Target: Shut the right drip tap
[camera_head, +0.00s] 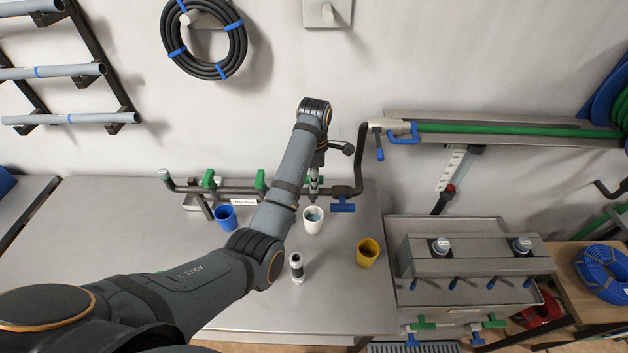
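A dark pipe manifold (232,190) runs along the back of the metal table. My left arm reaches over the table to the manifold. My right gripper is out of view.
A blue cup (226,217) and a yellow cup (368,252) stand on the table (330,300). A small grey-and-black cylinder (296,267) stands at the front. A metal unit with blue nozzles (480,262) is at the right. The left of the table is clear.

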